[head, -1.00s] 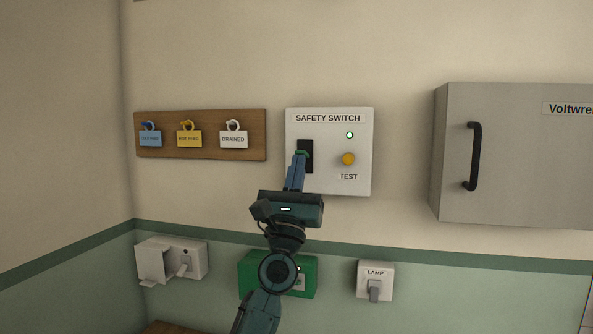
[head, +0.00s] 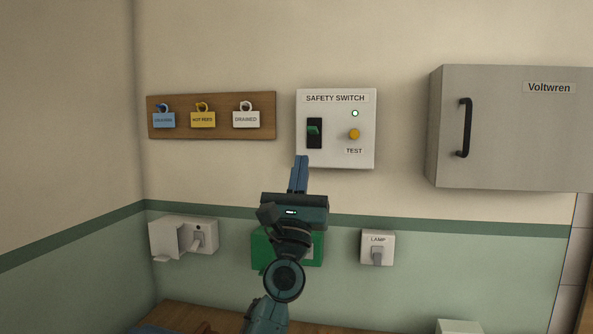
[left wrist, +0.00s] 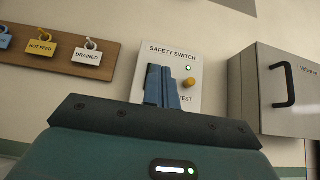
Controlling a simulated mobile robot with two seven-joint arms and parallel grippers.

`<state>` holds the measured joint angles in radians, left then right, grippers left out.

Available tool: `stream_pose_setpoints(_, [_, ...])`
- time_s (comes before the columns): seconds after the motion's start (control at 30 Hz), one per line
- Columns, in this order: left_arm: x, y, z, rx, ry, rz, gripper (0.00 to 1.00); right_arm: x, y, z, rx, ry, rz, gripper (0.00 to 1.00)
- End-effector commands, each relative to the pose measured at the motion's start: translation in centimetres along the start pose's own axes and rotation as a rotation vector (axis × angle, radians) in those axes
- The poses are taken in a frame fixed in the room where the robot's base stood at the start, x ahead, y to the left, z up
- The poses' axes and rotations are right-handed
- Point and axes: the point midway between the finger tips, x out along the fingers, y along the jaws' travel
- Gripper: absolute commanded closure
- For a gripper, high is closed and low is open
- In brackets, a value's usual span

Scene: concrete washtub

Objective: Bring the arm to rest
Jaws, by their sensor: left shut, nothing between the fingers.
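My left gripper (head: 300,160) is shut and empty, its blue fingers pointing up just below the safety switch box in the head view. It also shows in the left wrist view (left wrist: 160,72), where the fingers cover part of the box. The white safety switch box (head: 336,128) hangs on the wall, with a black and green rocker (head: 314,131), a lit indicator lamp (head: 355,113) and a yellow test button (head: 354,134). The rocker is hidden behind the fingers in the left wrist view. My right gripper is not in view.
A wooden board (head: 212,133) with three hanging tags is left of the box. A grey cabinet (head: 500,130) juts out at right. Below are an open-lidded socket (head: 184,238), a green box (head: 262,252) behind my arm, and a lamp socket (head: 377,237).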

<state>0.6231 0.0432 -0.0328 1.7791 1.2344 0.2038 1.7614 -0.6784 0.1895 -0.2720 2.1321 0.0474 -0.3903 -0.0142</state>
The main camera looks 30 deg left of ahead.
Motion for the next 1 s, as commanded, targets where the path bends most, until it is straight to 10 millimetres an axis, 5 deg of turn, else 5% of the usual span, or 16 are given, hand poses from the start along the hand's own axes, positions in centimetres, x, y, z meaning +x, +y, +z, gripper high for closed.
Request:
stream_pose_setpoints(0.37, [0.0, 0.0, 0.0, 0.001, 0.001, -0.001, 1.00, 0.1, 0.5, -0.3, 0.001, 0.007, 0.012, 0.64])
stream_pose_setpoints(0.53, [-2.6, -1.3, -2.2, 0.180, 0.054, -0.070, 1.00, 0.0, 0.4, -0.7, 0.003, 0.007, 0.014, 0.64])
stream_pose_setpoints(0.67, [-9.1, -3.7, -6.5, 0.575, 0.139, -0.254, 1.00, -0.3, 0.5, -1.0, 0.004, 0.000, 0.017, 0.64])
stream_pose_setpoints(0.8, [-18.6, -6.2, -10.7, 1.059, 0.177, -0.556, 1.00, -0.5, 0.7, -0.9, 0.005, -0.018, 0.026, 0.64])
stream_pose_setpoints(1.0, [-33.6, -7.7, -13.5, 1.631, 0.063, -1.068, 1.00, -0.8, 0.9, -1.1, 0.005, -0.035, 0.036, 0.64])
